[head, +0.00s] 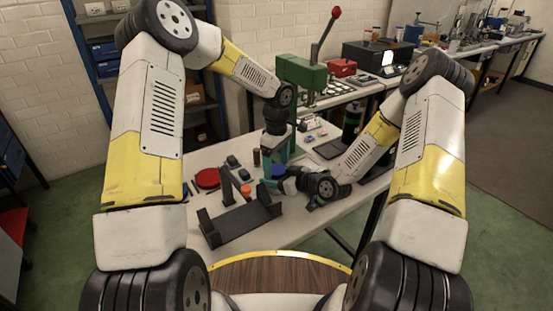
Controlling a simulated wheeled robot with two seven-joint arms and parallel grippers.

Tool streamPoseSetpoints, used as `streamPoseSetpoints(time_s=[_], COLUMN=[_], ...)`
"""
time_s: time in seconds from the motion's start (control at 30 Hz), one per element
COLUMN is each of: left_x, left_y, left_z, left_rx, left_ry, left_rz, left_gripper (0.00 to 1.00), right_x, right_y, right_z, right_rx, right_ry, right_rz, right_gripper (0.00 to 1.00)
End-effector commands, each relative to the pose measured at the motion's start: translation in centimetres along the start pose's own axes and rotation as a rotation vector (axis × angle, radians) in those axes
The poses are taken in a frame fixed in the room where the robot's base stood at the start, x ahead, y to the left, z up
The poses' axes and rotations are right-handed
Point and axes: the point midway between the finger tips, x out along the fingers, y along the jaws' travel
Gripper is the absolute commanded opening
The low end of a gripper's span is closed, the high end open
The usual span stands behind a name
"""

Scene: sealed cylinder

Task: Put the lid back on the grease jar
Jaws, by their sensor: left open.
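My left gripper (277,150) points down over the middle of the workbench, with its jaws apart. My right gripper (284,180) reaches in low from the right and points left. A small orange-topped piece (246,189) is by the dark stand.
A dark stand or cradle (240,221) is at the front of the white workbench (297,228). A green press (301,72) with a red-knobbed lever stands behind. Small dark parts (233,161) lie left of my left gripper. The bench's front right is clear.

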Motion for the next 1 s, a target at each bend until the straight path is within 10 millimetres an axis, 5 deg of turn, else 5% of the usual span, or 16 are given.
streamPoseSetpoints(time_s=[0.23, 0.6, 0.8, 1.0], left_x=[0.02, 0.0, -0.01, -0.04], left_y=[0.0, 0.01, 0.02, 0.04], left_z=[0.0, 0.0, 0.0, 0.0], left_rx=[0.0, 0.0, 0.011, 0.212], left_ry=[0.0, 0.0, 0.0, 0.001], left_rz=[0.0, 0.001, 0.001, 0.001], left_gripper=[0.77, 0.1, 0.09, 0.09], right_x=[0.0, 0.0, 0.0, 0.0], right_y=[0.01, 0.0, -0.01, -0.02], right_z=[-0.02, -0.01, -0.01, -0.01], right_rx=[0.0, 0.0, 0.0, 0.0], right_ry=[0.0, 0.0, 0.0, 0.0], right_rz=[0.0, 0.0, 0.0, 0.0], right_gripper=[0.0, 0.0, 0.0, 0.0])
